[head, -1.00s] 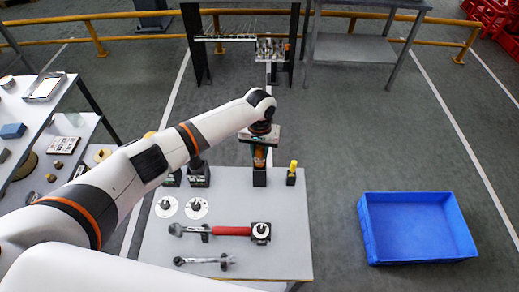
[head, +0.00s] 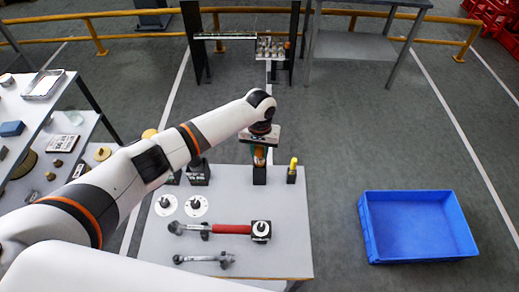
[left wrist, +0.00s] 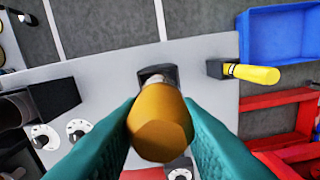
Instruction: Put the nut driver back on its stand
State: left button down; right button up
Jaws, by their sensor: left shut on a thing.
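The nut driver shows its orange handle (left wrist: 160,120) in the left wrist view, and a bit of it (head: 259,157) in the head view. My left gripper (left wrist: 158,128) is shut on this handle with its green fingers on both sides. The tool points down at the black stand (head: 259,176) at the back edge of the table. In the left wrist view the stand (left wrist: 158,72) sits just beyond the handle, with the metal shaft at its opening. The handle hides most of the shaft, so I cannot tell how deep it sits. My right gripper is not in view.
A yellow-handled tool (head: 293,164) stands in a small black holder just right of the stand. A red-handled wrench (head: 230,229), another wrench (head: 204,261) and white discs (head: 196,206) are on the table (head: 160,245). A blue crate (head: 415,225) lies on the floor at right.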

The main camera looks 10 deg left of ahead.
pick_arm(q)
jog(key=shift+f, duration=0.4)
jog(key=c, duration=1)
grip_release()
jog(key=shift+r, duration=0.1)
notch_tip(320, 180, up, 12)
jog(key=shift+w+f+b, duration=0.1)
jog(key=shift+b, duration=1.15)
